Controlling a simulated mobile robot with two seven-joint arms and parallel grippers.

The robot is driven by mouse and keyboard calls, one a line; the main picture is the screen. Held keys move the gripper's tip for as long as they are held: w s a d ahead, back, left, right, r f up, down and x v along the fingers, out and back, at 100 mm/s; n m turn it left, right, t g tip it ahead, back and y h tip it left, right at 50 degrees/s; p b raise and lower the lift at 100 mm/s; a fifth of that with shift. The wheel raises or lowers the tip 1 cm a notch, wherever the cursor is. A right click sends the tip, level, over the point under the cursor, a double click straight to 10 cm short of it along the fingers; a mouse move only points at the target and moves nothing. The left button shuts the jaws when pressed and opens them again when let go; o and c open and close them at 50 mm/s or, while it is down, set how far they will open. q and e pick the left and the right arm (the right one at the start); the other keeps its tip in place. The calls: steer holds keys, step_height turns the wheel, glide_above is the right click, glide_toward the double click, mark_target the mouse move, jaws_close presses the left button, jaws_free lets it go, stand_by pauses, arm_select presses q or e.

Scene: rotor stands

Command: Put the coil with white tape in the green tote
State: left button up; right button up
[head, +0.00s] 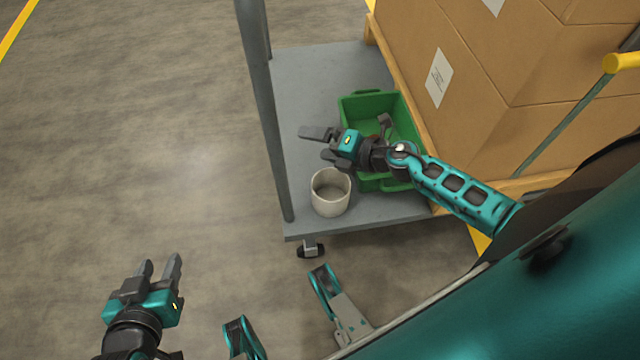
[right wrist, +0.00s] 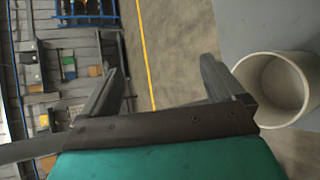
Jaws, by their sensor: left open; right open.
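The green tote (head: 372,105) stands on a grey cart deck (head: 305,85), against the boxes. My right forearm and wrist cross over it and hide much of its inside. A small reddish-brown patch shows inside beside my wrist; I cannot tell what it is. I see no coil with white tape that I can make out. My right gripper (head: 319,146) is open and empty, above the deck left of the tote; it also shows in the right wrist view (right wrist: 162,52). My left gripper (head: 160,268) is open and empty, over the floor at lower left.
A whitish open round bin (head: 331,205) stands at the deck's near edge, close below my right gripper; it looks empty in the right wrist view (right wrist: 270,95). A grey post (head: 265,110) rises at the deck's left. Cardboard boxes (head: 470,90) stack at right. Floor at left is clear.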

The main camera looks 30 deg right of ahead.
arm_select(q)
steer(key=shift+s+a+f, duration=0.15)
steer(key=shift+s+f, duration=0.05)
steer(key=shift+s, duration=0.05)
arm_select(e)
steer(key=s+a+r+m+h, duration=0.1)
steer(key=s+m, duration=0.5)
steer(key=m, duration=0.6)
steer(key=s+a+r+m+h, duration=0.2)
steer(key=s+a+m, duration=0.4)
steer(key=m, duration=0.7)
steer(key=shift+s+a+r+g+h, duration=0.3)
steer(key=shift+s+h, duration=0.2)
steer(key=shift+s, duration=0.15)
steer(key=s+d+r+p, duration=0.1)
steer(key=d+r+p, duration=0.2)
steer(key=r+p, duration=0.6)
steer(key=p, duration=0.4)
steer(key=shift+s+r+h+p, duration=0.15)
steer(key=shift+r+h+p, duration=0.15)
steer(key=shift+h+p, duration=0.1)
arm_select(q)
step_height(320, 180, up, 9)
steer(key=s+a+y, duration=0.1)
steer(key=a, duration=0.2)
steer(key=shift+s+r, duration=0.2)
steer(key=shift+s, duration=0.05)
arm_select(e)
steer(key=shift+f, duration=0.1)
steer(key=shift+c, duration=0.2)
